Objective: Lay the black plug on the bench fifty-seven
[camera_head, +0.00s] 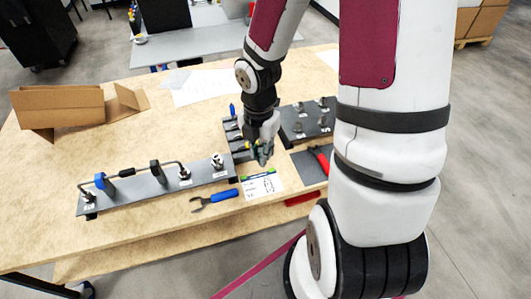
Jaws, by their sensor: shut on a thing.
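My gripper (263,154) reaches down over the wooden bench (170,100), above the area between the grey strip and the right-hand plate. Its fingers are shut on a small dark thing, which looks to be the black plug. The fingers hide most of it, so its shape and tilt cannot be told. The gripper tips are just behind a printed card (262,185) with a green edge. I cannot tell whether the held thing touches the bench. No number is readable on the bench.
A grey strip (140,193) with fittings and a bent tube lies at left. A dark plate (304,128) with metal fittings and a red-handled tool (320,160) are at right. An open cardboard box (62,107) stands back left. Bare wood lies between.

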